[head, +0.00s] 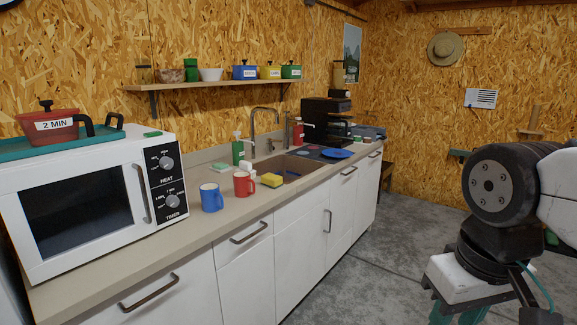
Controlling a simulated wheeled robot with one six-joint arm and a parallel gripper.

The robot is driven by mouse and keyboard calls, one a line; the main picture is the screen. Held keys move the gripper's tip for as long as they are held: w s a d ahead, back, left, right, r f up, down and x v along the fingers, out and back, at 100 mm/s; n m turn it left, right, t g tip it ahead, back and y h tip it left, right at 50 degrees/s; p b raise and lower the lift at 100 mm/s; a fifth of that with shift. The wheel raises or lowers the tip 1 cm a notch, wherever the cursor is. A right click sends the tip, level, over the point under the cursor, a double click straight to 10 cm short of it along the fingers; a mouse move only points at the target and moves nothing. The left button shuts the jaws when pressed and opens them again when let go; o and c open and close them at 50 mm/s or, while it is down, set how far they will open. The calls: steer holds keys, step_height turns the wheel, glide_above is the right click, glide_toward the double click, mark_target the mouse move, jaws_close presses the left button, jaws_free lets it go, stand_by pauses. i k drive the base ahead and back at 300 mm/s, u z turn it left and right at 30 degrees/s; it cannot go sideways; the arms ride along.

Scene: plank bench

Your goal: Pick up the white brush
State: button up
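I cannot make out a white brush for certain. Another small white item (246,167) is by the sink's near left corner, behind the red mug. A dark blue object (293,171) lies in the sink (270,166). My arm shows at the right edge, away from the counter.
A shelf (205,85) with containers hangs above. The floor (395,235) in front is clear.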

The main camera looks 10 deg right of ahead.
mark_target(243, 165)
steer(key=z, duration=0.6)
steer(key=i, duration=1.1)
steer(key=z, duration=0.45)
steer(key=i, duration=1.15)
steer(key=u, duration=0.75)
steer(key=i, duration=0.7)
steer(key=u, duration=1.3)
steer(key=i, duration=0.5)
steer(key=u, duration=0.4)
